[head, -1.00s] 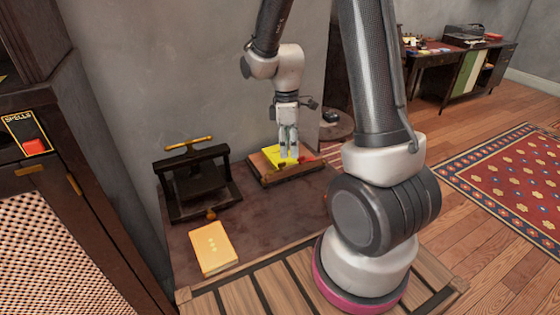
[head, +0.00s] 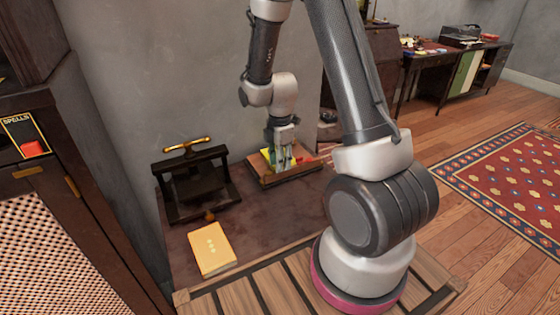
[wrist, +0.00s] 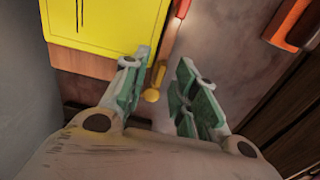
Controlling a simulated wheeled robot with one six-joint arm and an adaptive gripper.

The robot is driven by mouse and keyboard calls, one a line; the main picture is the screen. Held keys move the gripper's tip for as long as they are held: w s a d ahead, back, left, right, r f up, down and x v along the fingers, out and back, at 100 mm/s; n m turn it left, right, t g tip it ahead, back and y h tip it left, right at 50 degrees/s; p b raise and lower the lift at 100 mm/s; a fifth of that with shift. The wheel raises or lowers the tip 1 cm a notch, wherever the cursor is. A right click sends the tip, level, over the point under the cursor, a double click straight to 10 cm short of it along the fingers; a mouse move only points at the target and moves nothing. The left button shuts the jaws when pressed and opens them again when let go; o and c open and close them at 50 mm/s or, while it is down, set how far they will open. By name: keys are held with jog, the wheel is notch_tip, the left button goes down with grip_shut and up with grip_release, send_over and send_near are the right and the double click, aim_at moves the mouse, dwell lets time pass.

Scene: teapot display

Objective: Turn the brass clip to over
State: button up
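A small brass piece (wrist: 157,76) with a round knob end, which looks like the brass clip, shows in the wrist view at the edge of a wooden board. The board (head: 300,171) carries a bright yellow sheet (wrist: 95,22) and stands on the dark table near the wall. The gripper hides the clip in the head view.
A black press with a brass handle (head: 187,146) stands left of the board. A yellow book (head: 210,248) lies at the table's front. Bare tabletop (head: 262,220) lies in front of the board.

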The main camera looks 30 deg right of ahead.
jog(key=shift+f, duration=0.1)
jog(key=shift+c, duration=0.2)
grip_shut()
jog(key=shift+m, duration=0.4)
jog(key=m, duration=1.7)
dwell(0.4)
